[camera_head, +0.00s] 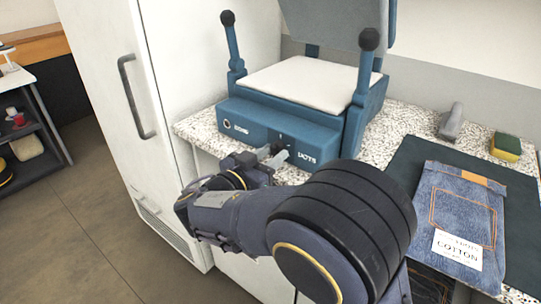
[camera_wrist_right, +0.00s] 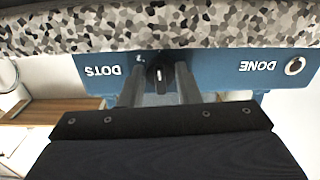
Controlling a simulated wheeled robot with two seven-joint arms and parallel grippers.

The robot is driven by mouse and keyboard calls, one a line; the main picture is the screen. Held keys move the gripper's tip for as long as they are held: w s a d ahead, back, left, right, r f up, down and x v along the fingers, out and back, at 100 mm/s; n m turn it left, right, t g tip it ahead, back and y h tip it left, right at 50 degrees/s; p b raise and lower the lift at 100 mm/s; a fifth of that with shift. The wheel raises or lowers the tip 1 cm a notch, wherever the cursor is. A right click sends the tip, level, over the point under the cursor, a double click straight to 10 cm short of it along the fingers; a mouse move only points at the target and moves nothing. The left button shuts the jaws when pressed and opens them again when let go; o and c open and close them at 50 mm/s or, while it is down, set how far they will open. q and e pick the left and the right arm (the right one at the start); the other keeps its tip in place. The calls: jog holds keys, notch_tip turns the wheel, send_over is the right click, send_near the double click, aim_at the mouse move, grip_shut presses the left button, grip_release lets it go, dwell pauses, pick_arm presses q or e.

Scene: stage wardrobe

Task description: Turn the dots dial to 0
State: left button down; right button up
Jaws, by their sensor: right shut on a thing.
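The blue heat press (camera_head: 245,118) stands on the speckled counter, its front panel marked DONE and DOTS. The dots dial (camera_wrist_right: 157,77) is a small black knob with a pale pointer line, beside the DOTS label. In the upside-down right wrist view it sits between my two grey fingers; a small white mark near it is too small to read surely. My right gripper (camera_head: 273,156) reaches the front panel and is shut on the dial, which it mostly hides in the head view. My left gripper is out of view.
The press lid stands raised above a white pad (camera_head: 310,82), with a black-knobbed lever on each side. Folded jeans (camera_head: 455,215) with a COTTON card lie on a dark mat at the right. A sponge (camera_head: 506,147) lies behind. A white fridge (camera_head: 120,110) stands left.

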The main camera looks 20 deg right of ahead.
jog(key=n, duration=0.3)
jog(key=shift+n, duration=0.3)
jog(key=n, duration=0.3)
jog(key=shift+s+r+n, duration=0.1)
jog(key=shift+n, duration=0.2)
jog(key=n+p, duration=0.2)
jog(key=n, duration=0.2)
jog(key=shift+r+n, duration=0.1)
jog(key=shift+n, duration=0.2)
jog(key=n+p, duration=0.3)
jog(key=n, duration=0.1)
jog(key=shift+d+r+n, duration=0.1)
jog(key=shift+r+n, duration=0.05)
jog(key=shift+n, duration=0.15)
jog(key=n+p, duration=0.5)
jog(key=shift+r, duration=0.1)
jog(key=n+p, duration=0.4)
jog(key=n, duration=0.1)
jog(key=n+p, duration=0.4)
jog(key=n, duration=0.1)
jog(key=shift+p, duration=0.35)
jog(key=shift+n+p, duration=1.3)
jog(key=shift+n, duration=0.7)
jog(key=shift+f, duration=0.2)
